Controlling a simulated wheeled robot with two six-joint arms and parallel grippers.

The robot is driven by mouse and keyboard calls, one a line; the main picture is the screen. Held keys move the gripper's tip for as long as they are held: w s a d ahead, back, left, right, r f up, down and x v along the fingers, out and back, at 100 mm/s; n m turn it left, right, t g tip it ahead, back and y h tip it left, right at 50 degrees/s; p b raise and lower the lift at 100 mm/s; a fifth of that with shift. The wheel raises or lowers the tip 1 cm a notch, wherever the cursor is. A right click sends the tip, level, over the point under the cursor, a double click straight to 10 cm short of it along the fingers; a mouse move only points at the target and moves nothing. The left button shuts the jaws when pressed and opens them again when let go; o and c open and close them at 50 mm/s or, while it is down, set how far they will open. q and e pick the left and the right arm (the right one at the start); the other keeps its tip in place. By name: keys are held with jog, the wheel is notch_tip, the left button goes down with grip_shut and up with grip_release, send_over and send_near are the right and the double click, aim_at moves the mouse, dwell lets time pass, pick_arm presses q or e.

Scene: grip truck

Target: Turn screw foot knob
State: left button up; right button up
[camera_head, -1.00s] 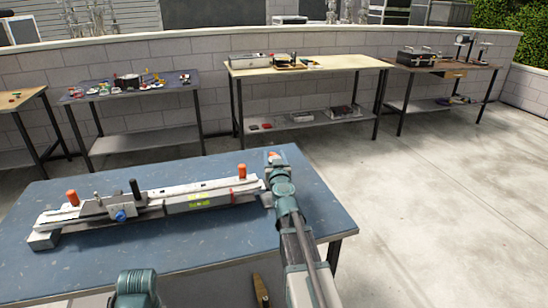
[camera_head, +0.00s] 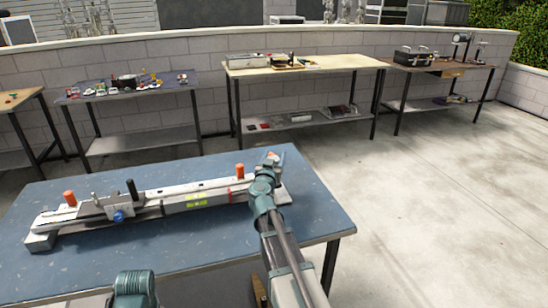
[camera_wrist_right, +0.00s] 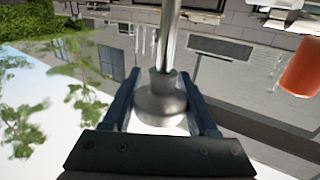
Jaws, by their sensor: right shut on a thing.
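A long white rail device lies across the blue table, its body (camera_head: 165,205) showing in the head view. It has orange knobs (camera_head: 69,197), a black knob (camera_head: 131,187) and a blue knob (camera_head: 119,216). My right gripper (camera_head: 270,162) is at the device's right end. In the right wrist view, the gripper (camera_wrist_right: 158,88) has its fingers on either side of a grey round screw foot knob (camera_wrist_right: 160,108) on a metal shaft, and is shut on it.
The blue table (camera_head: 180,265) has bare room in front of the device. An orange knob (camera_wrist_right: 300,70) stands right of the gripper in the right wrist view. Other workbenches with small items, including a cream-topped one (camera_head: 340,66), stand along the wall.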

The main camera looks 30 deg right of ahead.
jog(key=o, duration=1.4)
jog(key=shift+c, duration=0.2)
jog(key=v, duration=1.3)
jog(key=shift+s+a, duration=0.25)
jog(key=shift+s, duration=0.05)
